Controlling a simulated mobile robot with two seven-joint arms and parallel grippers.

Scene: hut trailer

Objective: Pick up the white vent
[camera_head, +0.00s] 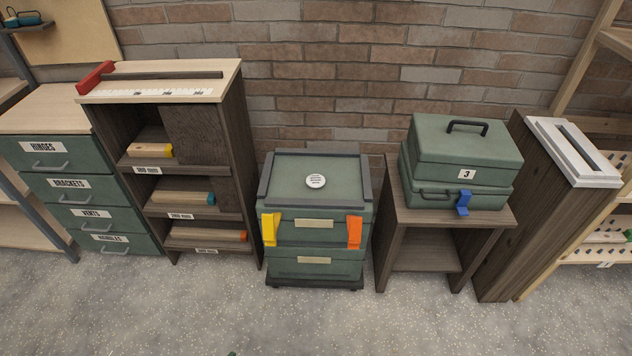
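A small round white vent (315,181) with dark slot lines lies flat on the lid of a green rolling toolbox (316,253), near the middle of the picture. Nothing covers it. The lid has a raised dark grey rim around it, apart from the vent. Neither of my grippers shows in the head view.
A wooden shelf unit (232,130) and a green drawer cabinet (88,190) stand left. Right of the toolbox, a wooden stand (430,217) bears two stacked green cases (466,147). A brick wall (345,60) is behind. The speckled floor (300,325) in front is mostly clear.

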